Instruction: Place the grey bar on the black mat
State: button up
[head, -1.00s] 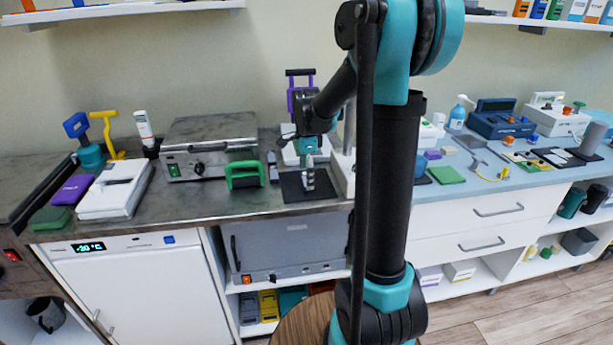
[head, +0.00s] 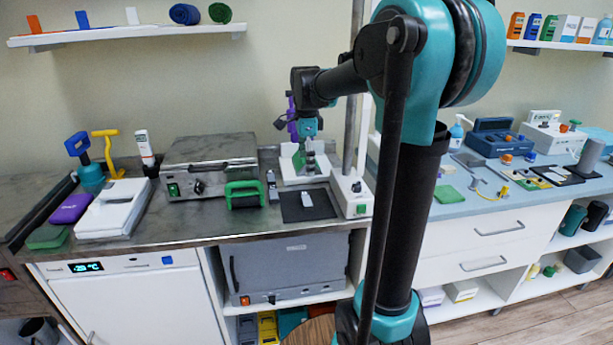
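The black mat (head: 292,210) lies on the grey worktop near its front edge, left of a white stand. The small grey bar (head: 306,199) rests on the mat, near its middle, inside the mat's edges. My gripper (head: 304,158) is above and behind the mat, apart from the bar. Its fingers are small and blend with the white device behind, so their opening does not show clearly.
A green-handled block (head: 245,194) and a small grey upright piece (head: 272,186) stand left of the mat. The white stand (head: 352,194) with a pole is close on the right. A metal-topped appliance (head: 210,165) stands behind left.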

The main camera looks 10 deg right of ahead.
jog(key=s+d+f+n, duration=0.1)
jog(key=s+f+n, duration=0.2)
jog(key=s+f+n+t, duration=0.1)
jog(key=s+f+n, duration=0.2)
jog(key=s, duration=0.1)
jog(key=s+d+f+n+t, duration=0.1)
jog(key=s+f+n, duration=0.2)
jog(key=s+f, duration=0.1)
jog(key=shift+s+d+n, duration=0.2)
jog(key=shift+d+n, duration=0.1)
jog(key=shift+d, duration=0.05)
jog(key=s+d+f+n+t, duration=0.1)
jog(key=s+f+n+t, duration=0.1)
jog(key=s+f+n, duration=0.6)
jog(key=s, duration=0.2)
jog(key=shift+s+d+f, duration=0.2)
jog(key=shift+s+f, duration=0.15)
dwell(0.6)
